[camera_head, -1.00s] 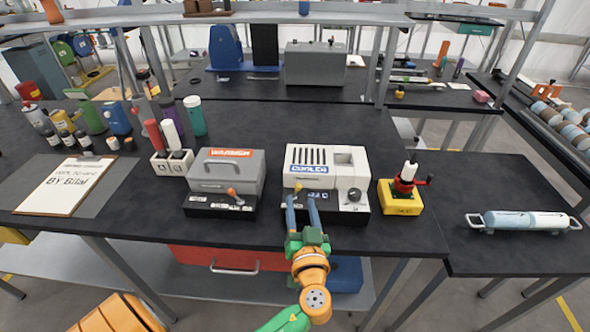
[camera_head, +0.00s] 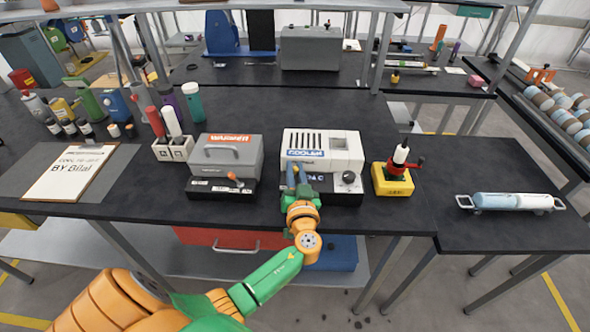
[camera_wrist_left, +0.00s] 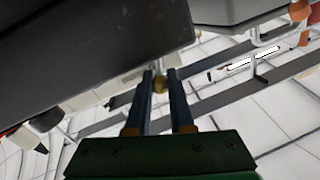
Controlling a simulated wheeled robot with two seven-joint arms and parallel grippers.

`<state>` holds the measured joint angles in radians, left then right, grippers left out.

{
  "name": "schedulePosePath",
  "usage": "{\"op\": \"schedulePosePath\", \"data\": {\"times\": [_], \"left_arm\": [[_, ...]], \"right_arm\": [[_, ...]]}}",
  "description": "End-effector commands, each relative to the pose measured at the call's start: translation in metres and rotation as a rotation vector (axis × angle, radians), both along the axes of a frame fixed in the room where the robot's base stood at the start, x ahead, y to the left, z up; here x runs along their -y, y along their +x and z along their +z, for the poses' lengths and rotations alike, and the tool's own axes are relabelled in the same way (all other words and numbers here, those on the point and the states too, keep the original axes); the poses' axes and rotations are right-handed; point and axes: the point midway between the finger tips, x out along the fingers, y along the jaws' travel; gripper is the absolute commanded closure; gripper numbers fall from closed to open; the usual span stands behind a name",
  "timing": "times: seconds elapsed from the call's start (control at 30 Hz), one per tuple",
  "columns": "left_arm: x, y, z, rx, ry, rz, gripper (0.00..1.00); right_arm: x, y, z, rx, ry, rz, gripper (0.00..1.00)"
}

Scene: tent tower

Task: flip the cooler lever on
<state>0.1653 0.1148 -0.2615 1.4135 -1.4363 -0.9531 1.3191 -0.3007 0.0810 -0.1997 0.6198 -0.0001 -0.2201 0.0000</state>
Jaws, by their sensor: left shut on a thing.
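The cooler (camera_head: 322,151) is a white box with dark slots and a blue label on a black base, standing near the table's front edge. A dark round knob (camera_head: 348,178) sits at the right of its base. My left gripper (camera_head: 297,178) is at the left of the base front. In the left wrist view its two blue fingers (camera_wrist_left: 161,92) are on either side of a small lever with a yellowish ball tip (camera_wrist_left: 159,84) and a thin metal stem. The fingers are shut on this lever; in the head view they mostly hide it. My right gripper is not in view.
A grey heater (camera_head: 226,156) with an orange lever stands left of the cooler. A yellow-based device with a red handle (camera_head: 393,180) stands to the right. A clipboard (camera_head: 68,172) and bottles are at the left. A blue-white roll (camera_head: 510,201) lies on the right table.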

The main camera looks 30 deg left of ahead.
Motion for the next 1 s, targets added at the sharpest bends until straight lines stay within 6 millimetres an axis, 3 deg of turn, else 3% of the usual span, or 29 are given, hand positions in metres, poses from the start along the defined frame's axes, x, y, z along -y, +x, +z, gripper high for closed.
{"op": "schedulePosePath", "data": {"times": [0.07,0.3,0.6,0.63,0.73,1.0], "left_arm": [[0.0,0.0,-0.001,-0.001,0.003,0.0,1.0],[0.005,0.003,-0.008,-0.081,0.138,0.0,1.0],[0.006,0.003,-0.003,-0.097,0.158,0.0,1.0],[0.006,0.003,-0.003,-0.097,0.158,0.0,0.77],[0.006,0.003,-0.003,-0.097,0.157,0.0,0.5],[0.006,0.003,-0.003,-0.097,0.157,0.0,0.5]], "right_arm": [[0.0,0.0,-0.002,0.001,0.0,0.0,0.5],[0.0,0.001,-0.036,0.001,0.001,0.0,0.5],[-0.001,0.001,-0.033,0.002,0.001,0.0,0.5],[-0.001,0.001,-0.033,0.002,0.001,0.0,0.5],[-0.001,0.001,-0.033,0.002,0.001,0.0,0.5],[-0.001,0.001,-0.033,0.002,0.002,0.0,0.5]]}}
